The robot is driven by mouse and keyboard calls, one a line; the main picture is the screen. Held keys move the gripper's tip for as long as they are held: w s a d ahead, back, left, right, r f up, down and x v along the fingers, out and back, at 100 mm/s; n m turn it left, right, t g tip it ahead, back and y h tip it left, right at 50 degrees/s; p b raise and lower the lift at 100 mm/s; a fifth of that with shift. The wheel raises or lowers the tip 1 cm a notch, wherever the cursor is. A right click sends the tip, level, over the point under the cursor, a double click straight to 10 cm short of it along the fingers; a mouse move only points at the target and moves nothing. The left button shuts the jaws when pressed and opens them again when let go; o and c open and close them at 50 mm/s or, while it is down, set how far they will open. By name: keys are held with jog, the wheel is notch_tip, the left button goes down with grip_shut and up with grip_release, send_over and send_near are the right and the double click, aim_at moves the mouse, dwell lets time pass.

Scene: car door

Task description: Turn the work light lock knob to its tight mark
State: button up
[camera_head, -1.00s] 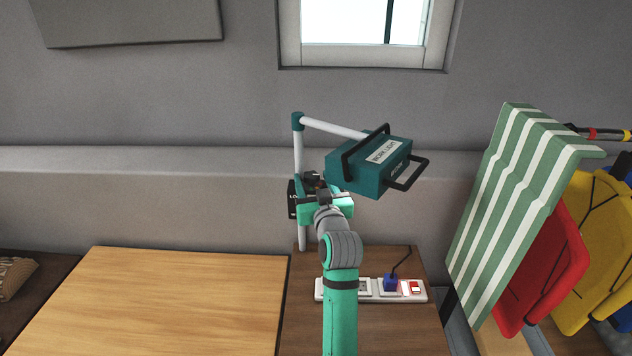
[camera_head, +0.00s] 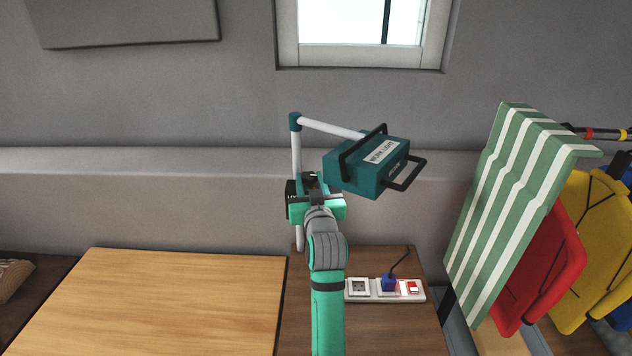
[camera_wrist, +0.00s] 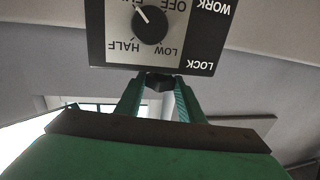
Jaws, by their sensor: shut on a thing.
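The teal work light (camera_head: 366,168) hangs from an arm on a white pole (camera_head: 297,150) by the wall. Its dark control panel (camera_wrist: 205,70) shows upside down in the wrist view, with a dial (camera_wrist: 150,25) among the OFF, HALF and LOW labels and the word LOCK near one corner. My gripper (camera_wrist: 160,84) is shut on the dark lock knob (camera_wrist: 159,81), just below the panel edge in that picture. The fingers and the panel hide much of the knob, and I cannot read its tight mark. In the head view my gripper (camera_head: 314,186) is beside the pole, and the knob is hidden.
A power strip (camera_head: 372,289) with a blue plug lies on the dark wooden surface below. A pale wooden board (camera_head: 180,300) is at left.

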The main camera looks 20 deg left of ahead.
jog(key=m+h, duration=0.1)
jog(key=h, duration=0.1)
jog(key=m+t+h, duration=0.1)
jog(key=h, duration=0.1)
jog(key=m+h, duration=0.2)
jog(key=shift+s+a+r+t, duration=0.1)
jog(key=shift+s+a+t, duration=0.05)
jog(key=shift+a+t, duration=0.25)
jog(key=m+h, duration=0.2)
jog(key=h, duration=0.1)
jog(key=m+h, duration=0.1)
jog(key=h, duration=0.1)
jog(key=shift+a, duration=0.35)
jog(key=m+g+h, duration=0.1)
jog(key=h, duration=0.1)
jog(key=m+g+h, duration=0.1)
jog(key=m+h, duration=0.1)
jog(key=h, duration=0.1)
jog(key=m+g+h, duration=0.1)
jog(key=m+h, duration=0.1)
jog(key=shift+w+a+r+h, duration=0.1)
jog(key=shift+w+a+h, duration=0.2)
jog(key=shift+w, duration=0.05)
jog(key=shift+w+d+m+g+h, duration=0.1)
jog(key=shift+d+m+g+h, duration=0.05)
jog(key=shift+m+g+h, duration=0.65)
jog(key=shift+a+m+g+h, duration=0.6)
jog(key=shift+m+g+h, duration=0.2)
jog(key=shift+m+h, duration=0.1)
